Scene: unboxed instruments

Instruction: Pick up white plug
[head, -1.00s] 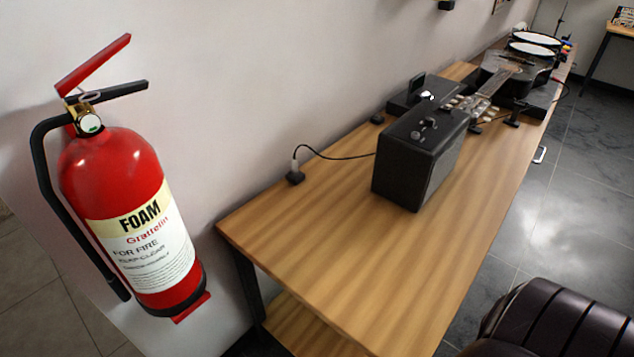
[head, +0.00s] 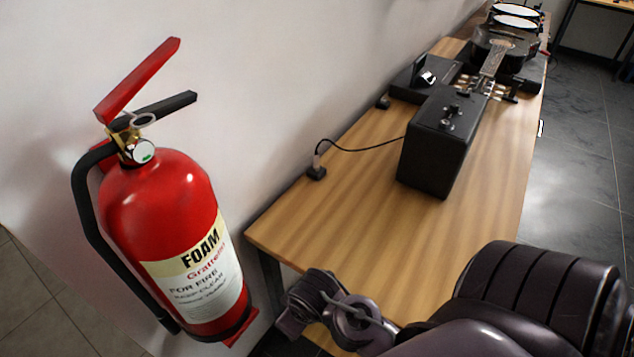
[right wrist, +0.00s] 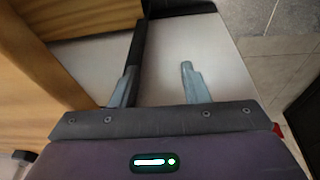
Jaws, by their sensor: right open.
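The plug (head: 317,160), small and pale greyish, stands in a black socket block (head: 316,173) at the wall-side edge of the wooden table. A black cable runs from it to the black amplifier. My right arm comes in from the lower right in the head view, its wrist near the table's front corner, below and apart from the plug. My right gripper (right wrist: 158,75) is open and empty in the right wrist view. The plug is not visible there. My left gripper is not in view.
The black amplifier (head: 436,145) stands on the table (head: 385,240), with a guitar (head: 497,55) and drums behind. A red fire extinguisher (head: 160,215) is by the wall at left. A dark table leg (right wrist: 138,50) is close to my right fingers. The table's near part is clear.

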